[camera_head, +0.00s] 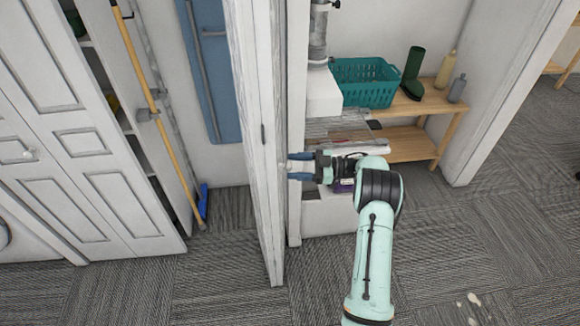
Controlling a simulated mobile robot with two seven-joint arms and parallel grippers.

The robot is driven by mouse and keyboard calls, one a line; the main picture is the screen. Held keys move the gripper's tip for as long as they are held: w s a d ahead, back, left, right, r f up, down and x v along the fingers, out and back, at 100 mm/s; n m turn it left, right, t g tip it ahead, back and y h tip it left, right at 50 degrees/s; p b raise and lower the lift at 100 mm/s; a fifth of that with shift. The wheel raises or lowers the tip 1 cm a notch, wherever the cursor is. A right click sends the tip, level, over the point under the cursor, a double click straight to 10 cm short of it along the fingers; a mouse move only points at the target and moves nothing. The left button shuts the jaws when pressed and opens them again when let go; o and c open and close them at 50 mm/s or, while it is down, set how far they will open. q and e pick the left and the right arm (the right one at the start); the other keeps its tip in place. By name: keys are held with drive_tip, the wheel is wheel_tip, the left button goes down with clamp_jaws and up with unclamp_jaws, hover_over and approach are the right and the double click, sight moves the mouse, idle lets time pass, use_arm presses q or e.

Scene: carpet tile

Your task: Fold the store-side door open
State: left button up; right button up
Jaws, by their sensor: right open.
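A white panelled door (258,130) stands in the middle, seen nearly edge-on, with its bottom corner just above the carpet. A white post or second panel edge (296,90) stands right beside it. My right gripper (290,167) reaches in from the right, its two blue fingers pointing left at the door's right side. The fingers are open, one above the other, with a small pale knob-like part between them. I cannot tell whether they touch it. Another white panelled folding door (85,150) with a small knob stands at the left. My left gripper is out of view.
Behind my right arm, a wooden shelf (437,112) holds a teal basket (364,82), a dark green boot (413,75) and two bottles. A broom (160,110) and a blue board (212,70) stand in the left recess. Grey carpet in front is mostly clear.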

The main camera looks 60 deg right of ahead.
drive_tip(key=v, duration=1.1)
